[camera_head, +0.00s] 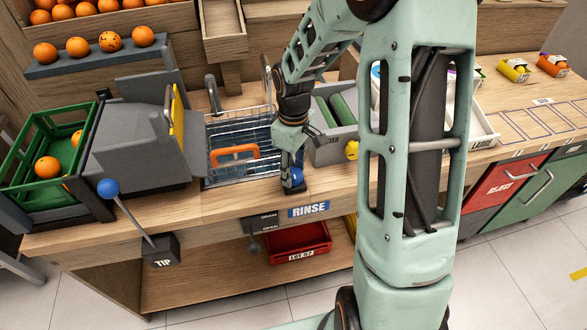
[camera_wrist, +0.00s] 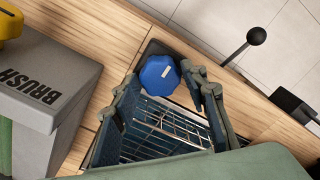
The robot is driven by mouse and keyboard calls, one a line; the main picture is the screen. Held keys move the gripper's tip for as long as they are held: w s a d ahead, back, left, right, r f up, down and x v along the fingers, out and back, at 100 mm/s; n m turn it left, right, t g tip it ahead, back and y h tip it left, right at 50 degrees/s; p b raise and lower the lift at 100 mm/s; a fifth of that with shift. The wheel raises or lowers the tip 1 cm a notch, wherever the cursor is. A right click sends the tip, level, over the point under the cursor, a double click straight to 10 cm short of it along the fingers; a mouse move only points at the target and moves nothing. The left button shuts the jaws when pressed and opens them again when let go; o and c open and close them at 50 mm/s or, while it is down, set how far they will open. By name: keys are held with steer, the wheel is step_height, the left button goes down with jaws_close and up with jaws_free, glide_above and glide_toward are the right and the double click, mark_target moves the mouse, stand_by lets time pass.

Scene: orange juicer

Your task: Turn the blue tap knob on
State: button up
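The blue tap knob (camera_head: 296,179) sits on a dark base on the counter's front edge, just behind the RINSE label (camera_head: 308,210). In the wrist view the knob (camera_wrist: 159,75) appears as a faceted blue cap with a small white mark. My gripper (camera_head: 288,164) points down at the knob, which it partly covers in the head view. In the wrist view its two fingers (camera_wrist: 162,82) are apart, one on either side of the knob. I cannot tell whether they touch it. The tap spout (camera_head: 212,95) stands behind the sink.
The sink with a wire basket (camera_head: 225,135) and orange handle lies behind and left of the knob. The BRUSH bin (camera_wrist: 55,85) stands close beside my gripper. A blue-balled TIP lever (camera_head: 108,188) is at left. A black-knobbed lever (camera_wrist: 256,37) sticks out below the counter.

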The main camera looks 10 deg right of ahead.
mark_target(294, 173)
steer(key=shift+o, duration=1.1)
step_height(294, 173, up, 12)
